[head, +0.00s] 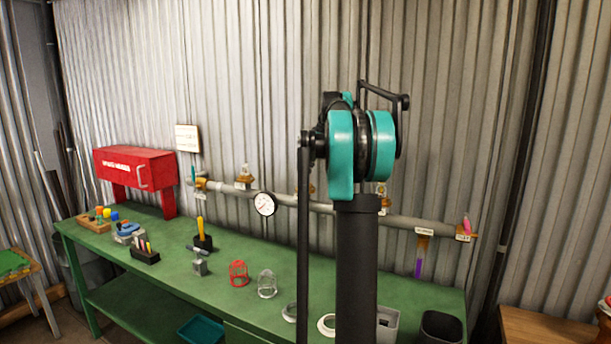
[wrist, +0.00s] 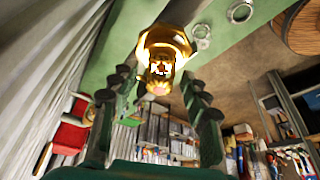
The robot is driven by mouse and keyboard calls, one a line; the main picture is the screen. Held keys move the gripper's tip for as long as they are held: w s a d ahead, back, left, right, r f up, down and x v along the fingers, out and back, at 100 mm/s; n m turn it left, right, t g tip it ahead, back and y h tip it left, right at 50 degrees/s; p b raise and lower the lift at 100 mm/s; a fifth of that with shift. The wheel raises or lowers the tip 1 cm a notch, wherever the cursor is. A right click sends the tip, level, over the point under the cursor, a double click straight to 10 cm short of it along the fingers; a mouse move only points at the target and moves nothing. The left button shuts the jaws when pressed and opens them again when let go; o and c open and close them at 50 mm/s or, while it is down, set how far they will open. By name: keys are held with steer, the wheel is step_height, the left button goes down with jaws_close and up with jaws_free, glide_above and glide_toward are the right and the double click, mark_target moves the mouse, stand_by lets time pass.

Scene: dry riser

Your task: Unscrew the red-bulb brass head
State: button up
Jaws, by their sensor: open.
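A brass head with a pink-red bulb (head: 466,229) sits upright at the right end of the grey pipe (head: 400,222) in the head view. In the wrist view, a shiny brass head (wrist: 164,48) is just beyond and between the fingertips of my open gripper (wrist: 158,85). Its bulb colour is unclear in the glare, so I cannot tell which head it is. I see no contact with the fingers. In the head view my arm hides my gripper and part of the pipe. Another brass head (head: 243,178) with a pale bulb stands further left on the pipe.
A purple-bulb head (head: 419,260) hangs below the pipe. A pressure gauge (head: 264,204) is mid-pipe. The green bench (head: 215,300) holds a red box (head: 135,168), a red cage (head: 239,273), a grey cage (head: 267,284) and tools. Corrugated wall (head: 450,110) stands close behind the pipe.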

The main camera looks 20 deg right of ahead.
steer(key=m+t+h, duration=0.1)
steer(key=m, duration=0.3)
steer(key=m+t+h, duration=0.1)
steer(key=m, duration=0.2)
steer(key=shift+a, duration=0.1)
steer(key=m+h, duration=0.1)
steer(key=m, duration=0.3)
steer(key=shift+t, duration=0.3)
steer(key=m+h, duration=0.1)
steer(key=m, duration=0.3)
steer(key=shift+h, duration=0.4)
jaws_close()
